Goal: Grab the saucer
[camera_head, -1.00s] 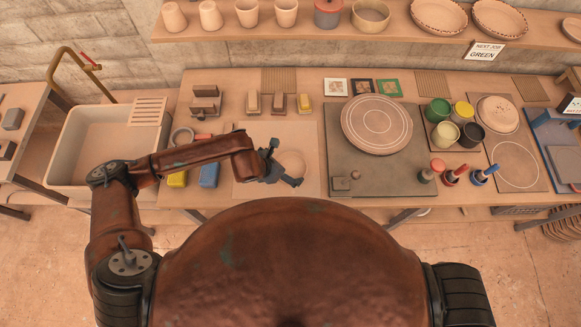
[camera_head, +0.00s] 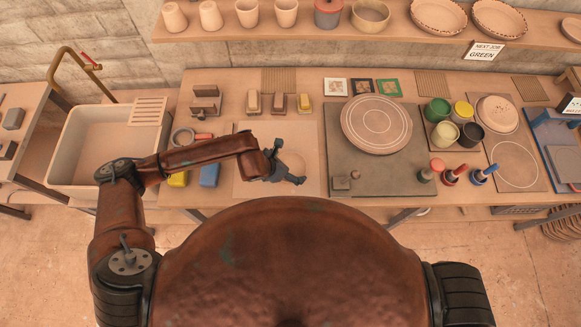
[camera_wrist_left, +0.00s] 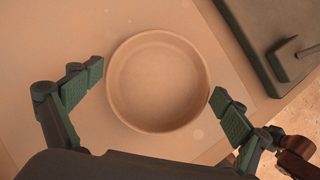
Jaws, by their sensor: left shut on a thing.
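The saucer (camera_wrist_left: 158,82) is a round, shallow, plain tan dish with a raised rim. It lies between the fingers of my left gripper (camera_wrist_left: 157,80) in the left wrist view, one finger at each side of its rim. In the head view the saucer (camera_head: 294,161) shows on the pale board in front of the bench's middle, partly hidden by my left gripper (camera_head: 287,165). The left gripper is shut on the saucer. I cannot tell whether the saucer is lifted off the board. My right gripper is not in view.
A dark slab (camera_head: 345,168) with a large round disc (camera_head: 377,124) stands to the right. Yellow and blue blocks (camera_head: 208,176) lie left of the board, near a sink (camera_head: 72,160). Several paint pots (camera_head: 438,110) stand farther right. A shelf (camera_head: 330,38) runs above.

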